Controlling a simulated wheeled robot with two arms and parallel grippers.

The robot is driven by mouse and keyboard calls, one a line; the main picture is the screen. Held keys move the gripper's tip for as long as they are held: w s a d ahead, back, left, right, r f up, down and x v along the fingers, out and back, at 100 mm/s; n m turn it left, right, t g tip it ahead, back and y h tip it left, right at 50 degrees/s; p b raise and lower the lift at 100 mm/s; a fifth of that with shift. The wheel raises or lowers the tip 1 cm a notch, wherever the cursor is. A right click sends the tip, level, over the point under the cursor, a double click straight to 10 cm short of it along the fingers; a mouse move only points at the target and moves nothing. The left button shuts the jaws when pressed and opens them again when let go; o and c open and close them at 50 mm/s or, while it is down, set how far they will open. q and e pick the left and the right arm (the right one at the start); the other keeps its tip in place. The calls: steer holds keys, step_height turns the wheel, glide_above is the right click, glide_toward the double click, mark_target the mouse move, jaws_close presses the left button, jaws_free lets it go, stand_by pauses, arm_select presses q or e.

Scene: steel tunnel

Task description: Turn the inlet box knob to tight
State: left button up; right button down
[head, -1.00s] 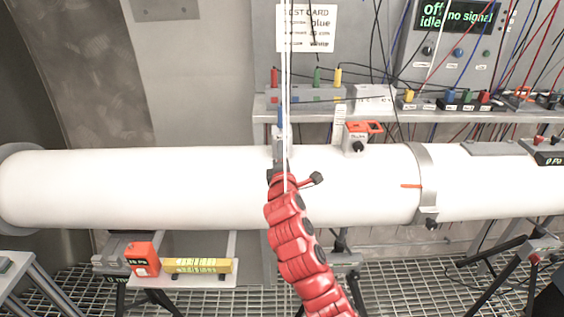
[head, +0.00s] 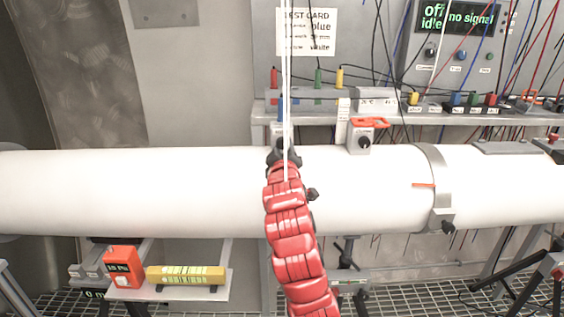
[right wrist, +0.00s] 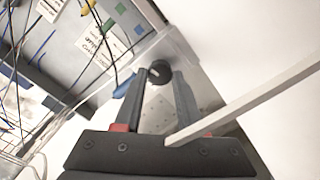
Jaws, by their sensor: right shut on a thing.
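The inlet box appears to be the small grey box (head: 277,131) on top of the white pipe (head: 120,190), mostly hidden behind my right gripper in the head view. My right gripper (head: 284,153) is at the near face of this box, at the end of the red-sleeved arm. In the right wrist view a round black knob (right wrist: 159,70) sits between the tips of my right gripper (right wrist: 160,78), which is shut on it. The knob's pointer and any tight mark cannot be read. My left gripper is not in view.
A second grey box (head: 358,139) with a black knob and orange top stands to the right on the pipe. A shelf (head: 430,118) with cables and plugs runs behind. A thin white strip hangs before my arm. A yellow level (head: 186,274) lies below left.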

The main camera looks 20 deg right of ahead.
steer(key=m+b, duration=0.2)
steer(key=b, duration=0.1)
steer(key=m+b, duration=0.2)
steer(key=m, duration=0.1)
steer(key=m+b, duration=0.3)
steer(key=shift+f+b, duration=0.3)
steer(key=shift+f, duration=0.05)
steer(key=m+b, duration=0.2)
steer(key=m, duration=0.2)
steer(key=shift+r, duration=0.1)
steer(key=m+b, duration=0.1)
steer(key=m, duration=0.2)
steer(key=shift+r+b, duration=0.1)
steer(key=shift+b, duration=0.25)
steer(key=shift+m, duration=2.5)
steer(key=c, duration=0.5)
jaws_free()
steer(key=shift+r, duration=0.1)
steer(key=shift+s, duration=0.15)
